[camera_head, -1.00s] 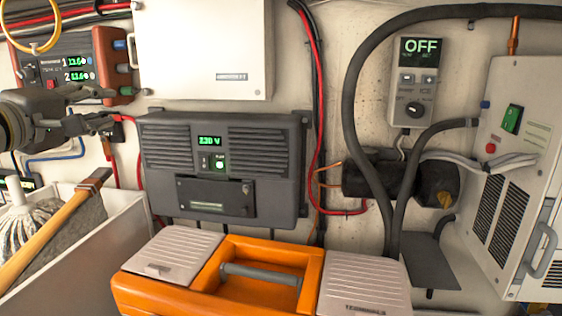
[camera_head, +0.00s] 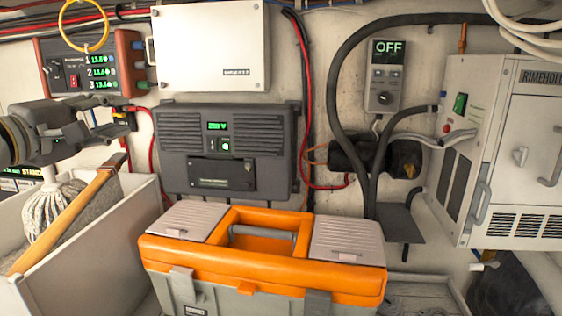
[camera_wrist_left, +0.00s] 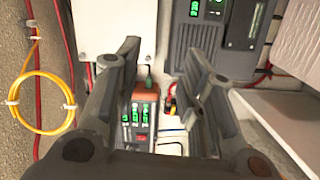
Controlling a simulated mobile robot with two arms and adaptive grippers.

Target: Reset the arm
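My left gripper (camera_head: 105,124) comes in from the left edge of the head view, in front of the wall near the power supply box (camera_head: 90,62) with green digits. In the left wrist view the two fingers of my left gripper (camera_wrist_left: 162,80) stand apart with nothing between them. Behind the gap are the power supply box (camera_wrist_left: 138,122) and the lower edge of a white wall cabinet. My right gripper does not show in the head view.
An orange toolbox (camera_head: 262,270) stands front centre. A white bin (camera_head: 95,255) with a mop and wooden handle is below my left gripper. A grey inverter (camera_head: 222,150) and a controller reading OFF (camera_head: 386,75) hang on the wall. A white unit (camera_head: 510,150) stands right.

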